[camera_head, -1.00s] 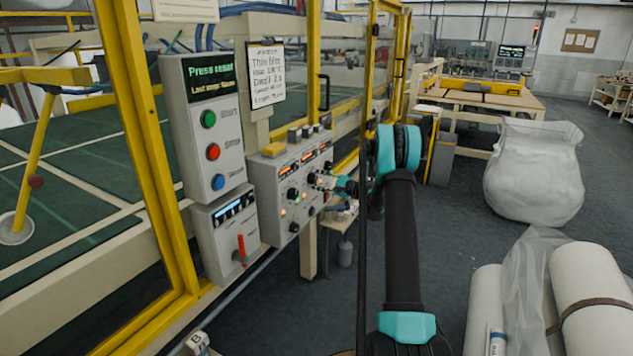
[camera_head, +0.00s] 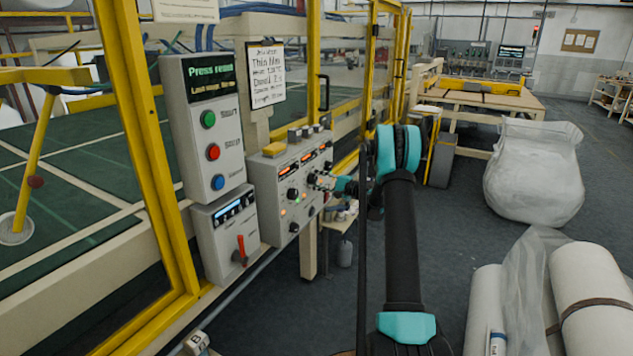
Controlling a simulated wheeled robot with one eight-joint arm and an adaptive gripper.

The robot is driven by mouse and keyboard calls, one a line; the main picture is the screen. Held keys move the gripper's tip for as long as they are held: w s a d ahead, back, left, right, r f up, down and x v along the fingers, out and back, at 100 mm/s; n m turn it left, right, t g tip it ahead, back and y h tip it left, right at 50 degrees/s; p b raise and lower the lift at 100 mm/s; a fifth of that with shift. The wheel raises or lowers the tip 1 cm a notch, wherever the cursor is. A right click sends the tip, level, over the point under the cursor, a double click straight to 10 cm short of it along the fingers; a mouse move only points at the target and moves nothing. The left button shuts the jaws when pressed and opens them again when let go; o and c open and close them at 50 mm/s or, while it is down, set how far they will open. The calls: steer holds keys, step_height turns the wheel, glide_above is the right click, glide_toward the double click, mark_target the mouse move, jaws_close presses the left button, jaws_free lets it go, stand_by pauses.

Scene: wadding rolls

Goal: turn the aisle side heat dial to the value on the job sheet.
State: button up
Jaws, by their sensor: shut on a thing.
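The heat control panel (camera_head: 272,200) is a grey box with several black dials, small lights and orange displays, fixed to the cream rail. My gripper (camera_head: 321,180) is at the panel's right part, shut on a dial there; its fingers and my arm hide most of that dial. Another black dial (camera_head: 293,194) shows to the left of my gripper. The job sheet (camera_head: 266,76) is a handwritten white page on a clipboard above the panel.
A press control box (camera_head: 205,135) with green, red and blue buttons stands left of the panel. Below it is a box with a red lever (camera_head: 240,250). White rolls (camera_head: 590,290) stand at lower right.

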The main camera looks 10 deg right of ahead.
steer(key=o, duration=1.2)
steer(key=shift+c, duration=0.2)
steer(key=shift+d, duration=0.1)
steer(key=v, duration=1.2)
